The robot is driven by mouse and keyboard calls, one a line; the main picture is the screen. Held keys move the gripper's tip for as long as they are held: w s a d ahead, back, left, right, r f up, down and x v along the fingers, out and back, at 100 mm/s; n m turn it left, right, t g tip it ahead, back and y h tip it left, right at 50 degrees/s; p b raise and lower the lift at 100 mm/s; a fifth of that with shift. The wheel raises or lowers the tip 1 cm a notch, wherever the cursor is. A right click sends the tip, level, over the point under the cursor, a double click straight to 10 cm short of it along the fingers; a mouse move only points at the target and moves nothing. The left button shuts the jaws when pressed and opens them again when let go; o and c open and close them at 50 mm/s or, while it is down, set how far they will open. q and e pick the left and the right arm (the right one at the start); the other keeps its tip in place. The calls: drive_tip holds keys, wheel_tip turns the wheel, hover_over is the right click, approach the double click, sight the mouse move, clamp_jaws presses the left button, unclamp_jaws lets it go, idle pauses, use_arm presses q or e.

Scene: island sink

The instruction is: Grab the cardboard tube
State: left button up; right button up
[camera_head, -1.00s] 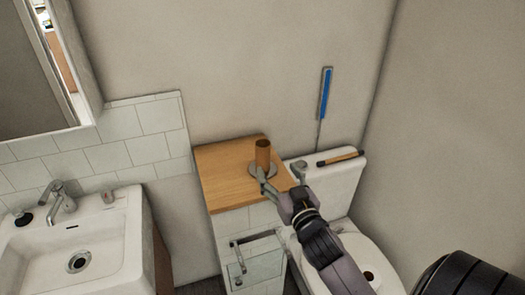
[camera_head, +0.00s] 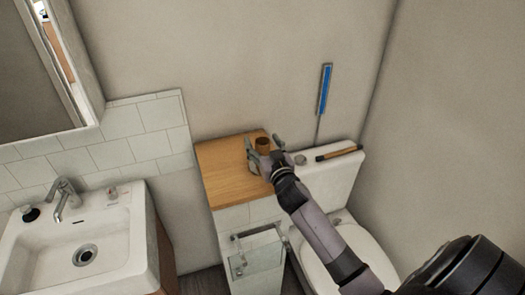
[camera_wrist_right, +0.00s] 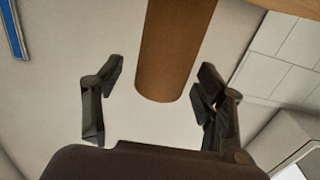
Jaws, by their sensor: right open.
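The brown cardboard tube (camera_head: 263,144) stands upright on the wooden top of a small cabinet in the head view. Its lower part is hidden behind my right gripper (camera_head: 264,150). In the right wrist view the tube (camera_wrist_right: 172,45) comes down from the top edge, between the two spread fingers of my right gripper (camera_wrist_right: 158,85). The gripper is open, with a finger on each side of the tube, and a gap shows on the left. Whether the right finger touches the tube is hard to tell. My left gripper is not in view.
The wooden cabinet top (camera_head: 222,165) is clear on its left. A toilet (camera_head: 335,175) stands to the right, with a dark stick-like item (camera_head: 339,153) on its tank. A blue-and-grey object (camera_head: 325,90) is on the wall behind. A sink (camera_head: 75,245) is at the left.

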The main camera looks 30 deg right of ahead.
drive_tip(key=shift+w, duration=0.2)
drive_tip(key=shift+c, duration=0.4)
drive_tip(key=c, duration=0.8)
